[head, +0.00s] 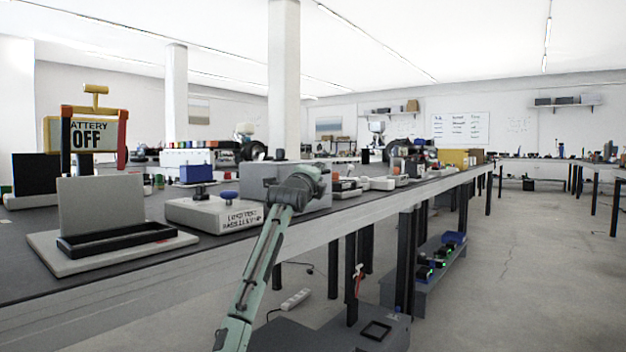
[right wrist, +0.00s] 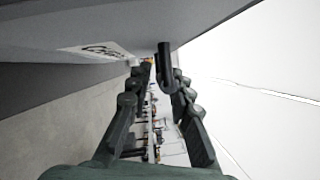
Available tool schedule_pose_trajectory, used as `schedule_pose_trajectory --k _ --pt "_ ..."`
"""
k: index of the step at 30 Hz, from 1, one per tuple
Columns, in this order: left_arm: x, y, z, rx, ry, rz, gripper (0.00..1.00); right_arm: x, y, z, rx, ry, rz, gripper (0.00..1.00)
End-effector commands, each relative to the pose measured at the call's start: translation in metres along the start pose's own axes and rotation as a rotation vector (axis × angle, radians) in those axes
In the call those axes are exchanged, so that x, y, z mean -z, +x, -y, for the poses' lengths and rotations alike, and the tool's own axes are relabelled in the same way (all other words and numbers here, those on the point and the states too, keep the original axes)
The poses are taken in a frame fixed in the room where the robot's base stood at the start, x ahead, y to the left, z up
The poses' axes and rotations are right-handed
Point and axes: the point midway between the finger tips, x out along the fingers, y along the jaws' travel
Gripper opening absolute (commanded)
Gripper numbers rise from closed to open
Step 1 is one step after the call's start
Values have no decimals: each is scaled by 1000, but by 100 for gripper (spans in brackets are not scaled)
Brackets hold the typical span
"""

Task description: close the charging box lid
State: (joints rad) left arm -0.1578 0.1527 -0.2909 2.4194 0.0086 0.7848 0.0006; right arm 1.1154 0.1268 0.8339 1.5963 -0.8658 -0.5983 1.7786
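The charging box is most likely the open box with a low black tray (head: 125,238) on a pale base plate (head: 70,262), on the bench at the left of the head view. Its grey lid (head: 102,206) stands upright at the back of the tray. My right gripper (right wrist: 160,90) has its fingers spread apart in the right wrist view. A dark rounded part shows near the fingertips; I cannot tell what it is. In the head view the right arm's end is in front of a grey box, well right of the lid, and the fingers are hidden. My left gripper is not in view.
A pale box with a blue knob (head: 218,213) and the grey box (head: 258,187) stand to the right of the charging box. A "BATTERY OFF" sign (head: 84,136) stands behind it. The bench's front edge (head: 150,277) runs below. Open floor (head: 520,270) lies at the right.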

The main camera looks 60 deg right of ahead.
Motion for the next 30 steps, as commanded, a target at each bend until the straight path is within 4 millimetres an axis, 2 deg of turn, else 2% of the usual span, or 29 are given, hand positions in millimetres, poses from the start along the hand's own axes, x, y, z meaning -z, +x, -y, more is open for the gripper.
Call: schedule_pose_trajectory --k 9,15,21,30 --pt "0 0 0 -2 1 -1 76 -1 -64 -2 -3 3 3 20" --pt "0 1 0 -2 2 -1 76 -2 -99 -2 -4 3 3 20" --pt "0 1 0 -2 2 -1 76 -1 -113 -2 -3 0 2 20" --pt "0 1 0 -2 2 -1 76 -1 -113 -1 -3 0 2 20"
